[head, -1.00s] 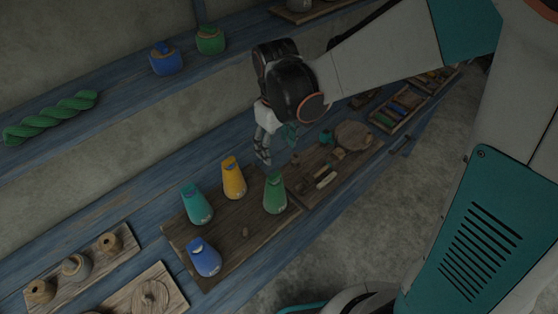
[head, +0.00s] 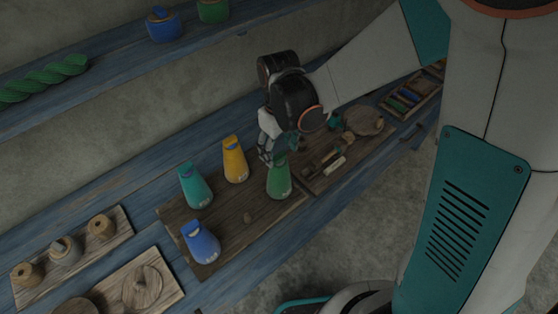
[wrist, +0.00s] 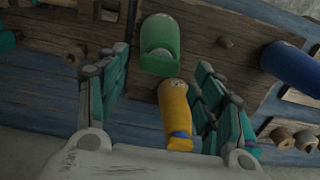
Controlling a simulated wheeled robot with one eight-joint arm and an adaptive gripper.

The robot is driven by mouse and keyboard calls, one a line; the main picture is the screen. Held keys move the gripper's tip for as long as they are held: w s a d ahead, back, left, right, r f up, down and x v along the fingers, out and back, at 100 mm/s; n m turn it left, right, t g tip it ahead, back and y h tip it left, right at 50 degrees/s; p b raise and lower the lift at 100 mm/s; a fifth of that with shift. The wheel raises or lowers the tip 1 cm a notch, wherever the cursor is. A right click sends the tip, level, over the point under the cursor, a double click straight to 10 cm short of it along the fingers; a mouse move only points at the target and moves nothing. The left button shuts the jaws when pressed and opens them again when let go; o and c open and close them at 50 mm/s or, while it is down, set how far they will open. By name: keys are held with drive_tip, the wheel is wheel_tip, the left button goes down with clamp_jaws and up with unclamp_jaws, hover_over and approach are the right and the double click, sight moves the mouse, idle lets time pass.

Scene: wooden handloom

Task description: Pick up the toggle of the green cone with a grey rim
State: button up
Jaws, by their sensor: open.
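The green cone (head: 279,184) stands on the brown board, with its top partly hidden by my gripper in the head view. In the wrist view the green cone (wrist: 161,35) lies between and just beyond the fingers, and a greyish-green part shows at its near end; I cannot clearly make out the toggle or rim. My gripper (head: 272,157) is at the cone's top, pointing down. In the wrist view my gripper (wrist: 163,62) is open, one finger on each side, with nothing held.
A yellow cone (head: 235,161) with a blue top stands close to the left, also showing between the fingers in the wrist view (wrist: 176,105). A teal cone (head: 196,188) and a blue cone (head: 202,244) stand farther left. Small tools (head: 334,164) lie to the right.

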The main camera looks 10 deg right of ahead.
wheel_tip(320, 180, down, 2)
drive_tip(key=shift+f+b, duration=0.1)
drive_tip(key=shift+b, duration=0.35)
drive_tip(key=c, duration=0.8)
